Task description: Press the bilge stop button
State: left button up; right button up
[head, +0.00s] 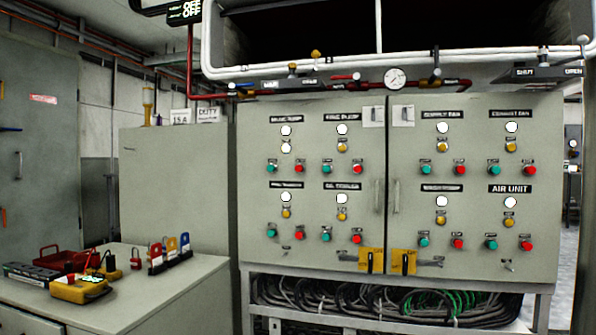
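A grey control cabinet (312,225) with two doors fills the middle and right of the head view. The upper left group on its left door has a dark label (286,119) that seems to read bilge pump, though the lettering is blurred. Under it are two white round lamps, one above the other, with the upper lamp (286,131) closest to the label. Below them are a green button (271,168) at left and a red button (300,169) at right. Small tags above the buttons are too small to read. Neither of my grippers is in view.
Similar groups with green and red buttons cover both doors, including the fire pump red button (355,169). A grey bench (150,290) at lower left holds a yellow meter (80,291) and padlocks. Cables (350,297) run under the cabinet. A pipe with a gauge (395,78) crosses above.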

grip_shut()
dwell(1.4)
